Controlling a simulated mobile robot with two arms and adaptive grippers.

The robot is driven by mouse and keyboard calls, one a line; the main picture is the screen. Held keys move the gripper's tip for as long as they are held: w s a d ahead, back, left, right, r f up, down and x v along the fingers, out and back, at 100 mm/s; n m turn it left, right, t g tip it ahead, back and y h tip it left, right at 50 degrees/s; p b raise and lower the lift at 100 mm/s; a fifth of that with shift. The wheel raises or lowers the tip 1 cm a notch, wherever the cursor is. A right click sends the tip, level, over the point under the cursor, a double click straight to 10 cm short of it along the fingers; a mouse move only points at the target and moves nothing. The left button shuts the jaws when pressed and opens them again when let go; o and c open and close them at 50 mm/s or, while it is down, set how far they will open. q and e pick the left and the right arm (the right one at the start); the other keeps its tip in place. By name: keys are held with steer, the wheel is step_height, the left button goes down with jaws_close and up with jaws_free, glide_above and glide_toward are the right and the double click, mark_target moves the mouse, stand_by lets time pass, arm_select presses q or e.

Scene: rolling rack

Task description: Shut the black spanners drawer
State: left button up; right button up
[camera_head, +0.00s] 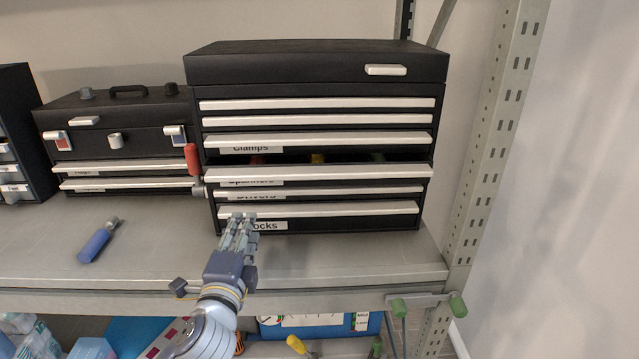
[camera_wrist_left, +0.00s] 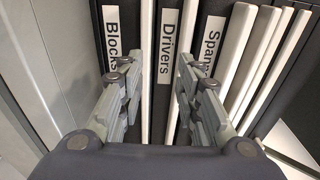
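The black spanners drawer (camera_head: 318,173) is in the middle of the large black tool chest and is pulled partly out. Red, yellow and green items show in the dark gap above its pale handle. In the left wrist view its label and pale handle (camera_wrist_left: 237,52) are right of the fingers. My left gripper (camera_head: 241,218) is open and empty, in front of the lower left of the chest, below the spanners drawer. Its fingers stand apart on either side of the drivers label; whether they touch the front I cannot tell. My right gripper is not in view.
The clamps drawer (camera_head: 320,140) is above; the drivers (camera_head: 350,192) and blocks (camera_head: 340,210) drawers are below. A smaller black toolbox (camera_head: 110,140) and a red-handled tool (camera_head: 193,160) are left. A blue-handled tool (camera_head: 97,243) lies on the grey shelf (camera_head: 45,240). A rack post (camera_head: 490,150) stands right.

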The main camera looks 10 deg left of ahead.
arm_select(q)
steer(key=d+r+y, duration=0.1)
steer(key=d+r, duration=0.3)
steer(key=d, duration=0.4)
steer(key=n, duration=0.1)
glide_toward(321, 178)
steer(key=shift+y, duration=0.3)
steer(key=p+x, duration=0.1)
steer(key=x, duration=0.8)
steer(key=shift+w, duration=0.35)
jaws_close()
